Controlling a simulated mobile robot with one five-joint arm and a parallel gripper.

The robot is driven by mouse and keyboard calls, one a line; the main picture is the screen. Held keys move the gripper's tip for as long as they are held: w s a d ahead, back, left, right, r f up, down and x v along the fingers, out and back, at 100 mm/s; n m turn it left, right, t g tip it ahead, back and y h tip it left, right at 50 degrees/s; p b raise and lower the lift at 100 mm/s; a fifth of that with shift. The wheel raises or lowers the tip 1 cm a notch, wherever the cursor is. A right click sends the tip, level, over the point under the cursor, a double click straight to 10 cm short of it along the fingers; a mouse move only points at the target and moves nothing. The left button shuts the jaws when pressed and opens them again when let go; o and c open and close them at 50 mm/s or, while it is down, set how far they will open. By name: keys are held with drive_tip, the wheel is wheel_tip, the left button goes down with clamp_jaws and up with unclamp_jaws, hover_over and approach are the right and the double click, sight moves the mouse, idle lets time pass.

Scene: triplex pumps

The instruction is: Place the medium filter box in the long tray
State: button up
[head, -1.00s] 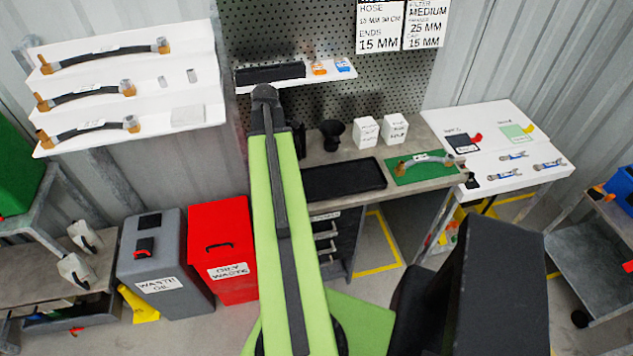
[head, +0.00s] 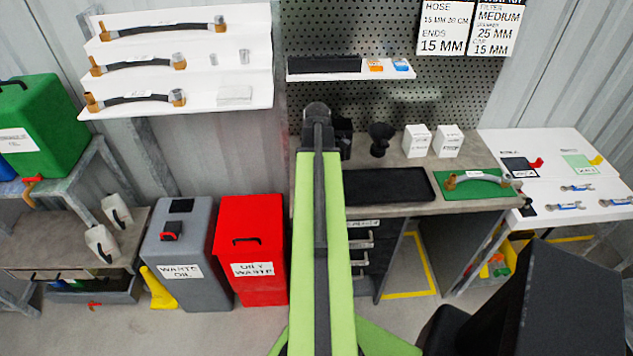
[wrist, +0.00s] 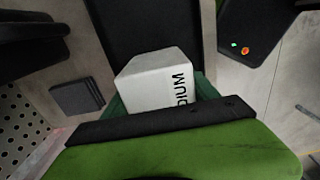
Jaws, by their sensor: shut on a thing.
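The medium filter box (wrist: 155,82) is a white box with the letters "DIUM" showing in the wrist view. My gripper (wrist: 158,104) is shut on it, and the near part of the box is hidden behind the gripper. In the head view my gripper (head: 342,140) is mostly hidden behind my arm, and the held box does not show there. The long tray (head: 391,186) is black, shallow and empty where visible. It lies on the workbench, just right of my arm, which covers its left end.
Two white boxes (head: 433,141) and a black round part (head: 381,139) stand behind the tray. A green mat (head: 478,191) with a hose lies right of it. A shelf (head: 352,74) hangs above the bench. Red and grey waste bins (head: 250,250) stand at the left.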

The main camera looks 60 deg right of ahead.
drive_tip(key=shift+f, duration=0.1)
drive_tip(key=o, duration=1.7)
wheel_tip(320, 180, up, 12)
drive_tip(key=p, duration=1.2)
drive_tip(key=shift+r, duration=0.25)
drive_tip(key=shift+f, duration=0.1)
